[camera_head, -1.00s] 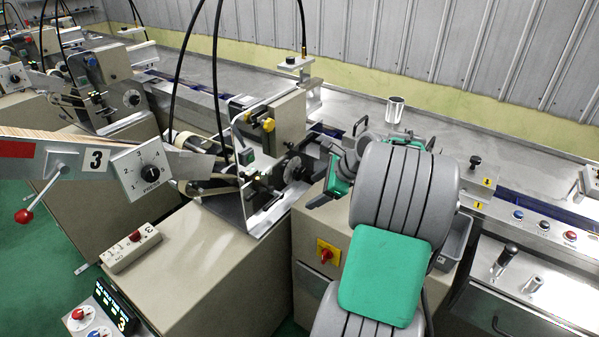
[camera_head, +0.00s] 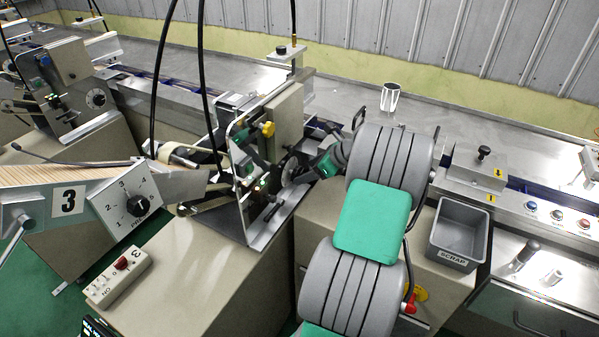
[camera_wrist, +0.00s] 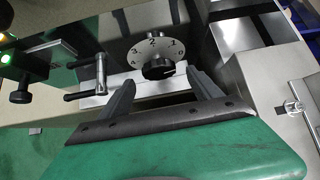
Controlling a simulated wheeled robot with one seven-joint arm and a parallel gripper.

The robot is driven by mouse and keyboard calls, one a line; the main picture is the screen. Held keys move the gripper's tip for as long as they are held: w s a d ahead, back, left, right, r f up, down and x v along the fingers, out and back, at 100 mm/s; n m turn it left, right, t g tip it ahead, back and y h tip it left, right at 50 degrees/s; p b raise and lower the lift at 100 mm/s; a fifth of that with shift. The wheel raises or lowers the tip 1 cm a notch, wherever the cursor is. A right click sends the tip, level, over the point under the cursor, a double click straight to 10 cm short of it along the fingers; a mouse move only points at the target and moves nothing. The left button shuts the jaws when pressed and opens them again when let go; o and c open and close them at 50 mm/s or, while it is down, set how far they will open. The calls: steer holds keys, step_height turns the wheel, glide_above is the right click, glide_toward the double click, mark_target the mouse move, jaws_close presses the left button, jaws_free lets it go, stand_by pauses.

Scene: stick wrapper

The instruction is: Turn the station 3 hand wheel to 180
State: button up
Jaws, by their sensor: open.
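A small crank handle (camera_wrist: 100,74) stands left of the dial.
A black PRESS knob (camera_head: 138,205) and a switch box (camera_head: 119,279) are at the left. A grey SCRAP bin (camera_head: 459,234) stands right of my arm. Upright plates crowd my gripper.

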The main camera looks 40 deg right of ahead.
mark_target(299, 174)
steer(key=x, duration=0.4)
steer(key=shift+r, duration=0.1)
steer(key=c, duration=1.4)
